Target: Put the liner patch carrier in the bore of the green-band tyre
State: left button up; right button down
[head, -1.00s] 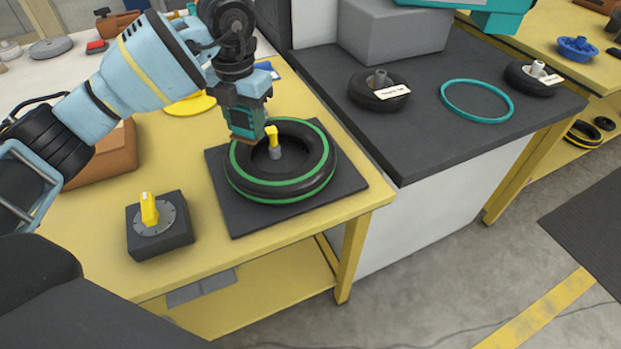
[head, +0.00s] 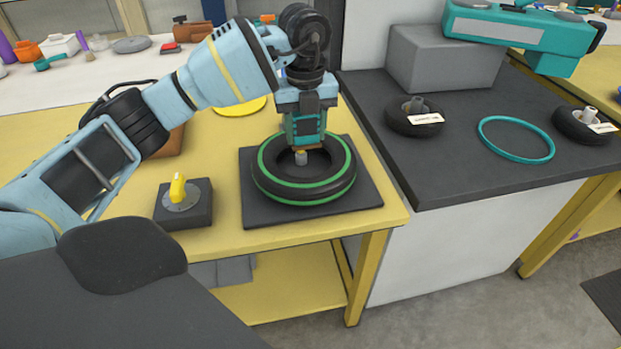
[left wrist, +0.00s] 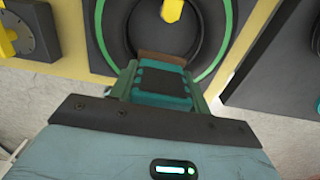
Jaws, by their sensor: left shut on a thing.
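The green-band tyre (head: 330,188) lies flat on a dark mat (head: 365,196), its green rings facing up. A grey post (head: 301,158) with a yellow top stands in its bore; the yellow top (left wrist: 172,9) shows in the left wrist view. My left gripper (head: 304,142) points down over the bore, shut on what looks like the liner patch carrier, a ribbed teal block (left wrist: 162,86) with a brown end (left wrist: 162,58). The brown end overlaps the bore in the left wrist view; its depth there cannot be told. My right gripper is not in view.
A dark block with a yellow knob (head: 178,187) stands left of the mat. The dark counter to the right holds a labelled small tyre (head: 412,120), a teal ring (head: 482,125) and a grey box (head: 450,65). A yellow disc (head: 240,107) lies behind my arm.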

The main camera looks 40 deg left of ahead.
pick_arm(q)
jog(key=shift+f, duration=4.95)
jog(key=shift+f, duration=0.15)
jog(key=o, duration=0.7)
jog(key=shift+o, duration=0.2)
notch_tip(320, 180, up, 12)
jog(key=shift+r, duration=0.15)
